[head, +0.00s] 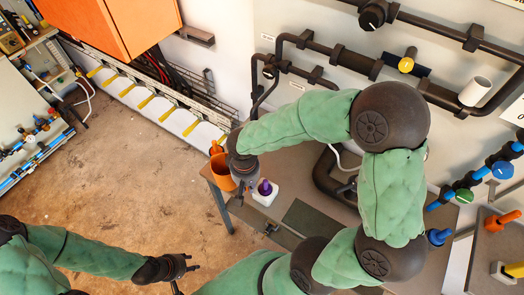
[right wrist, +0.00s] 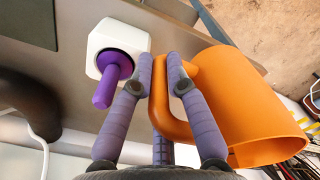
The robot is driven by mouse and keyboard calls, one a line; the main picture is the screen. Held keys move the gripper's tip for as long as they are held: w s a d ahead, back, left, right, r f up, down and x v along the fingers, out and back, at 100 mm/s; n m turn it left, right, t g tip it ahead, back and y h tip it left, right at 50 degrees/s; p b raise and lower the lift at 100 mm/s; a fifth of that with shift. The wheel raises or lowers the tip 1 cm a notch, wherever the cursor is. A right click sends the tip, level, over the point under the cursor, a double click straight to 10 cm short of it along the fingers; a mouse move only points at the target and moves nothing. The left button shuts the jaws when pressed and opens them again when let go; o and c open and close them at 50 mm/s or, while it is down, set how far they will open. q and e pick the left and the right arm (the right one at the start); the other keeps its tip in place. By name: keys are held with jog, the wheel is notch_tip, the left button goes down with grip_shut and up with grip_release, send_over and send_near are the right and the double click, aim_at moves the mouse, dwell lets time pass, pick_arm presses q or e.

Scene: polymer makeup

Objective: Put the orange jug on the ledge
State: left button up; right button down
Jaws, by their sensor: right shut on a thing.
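The orange jug (head: 221,172) is at the left edge of the grey-brown table, partly hidden by my right wrist. In the right wrist view, the jug (right wrist: 240,105) lies to the right with its handle between the fingers. My right gripper (right wrist: 160,65) is shut on that handle. In the head view its fingers are mostly hidden behind the wrist. My left gripper (head: 185,277) is low at the left over the floor, its fingers apart and empty. A small wall shelf (head: 196,36) at the upper left may be the ledge; I cannot tell for sure.
A white holder (head: 266,197) with a purple-handled tool (head: 264,187) stands close beside the jug on the table (head: 290,170). Black pipes (head: 330,50) run along the wall. A rack with yellow parts (head: 145,104) lines the wall's foot. Open floor (head: 120,160) lies left.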

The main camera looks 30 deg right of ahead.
jog(key=w+d, duration=0.2)
jog(key=d, duration=0.2)
jog(key=w+d, duration=0.1)
jog(key=d, duration=0.4)
jog(key=w+d, duration=0.2)
jog(key=d, duration=0.2)
jog(key=shift+w+d+b, duration=0.2)
jog(key=shift+w+b, duration=0.1)
jog(key=shift+b, duration=0.1)
jog(key=f, duration=0.1)
jog(key=d+f+b, duration=0.1)
jog(key=shift+w+f, duration=0.15)
jog(key=shift+f, duration=0.65)
jog(key=c, duration=1.6)
grip_release()
jog(key=shift+f, duration=0.1)
jog(key=o, duration=0.4)
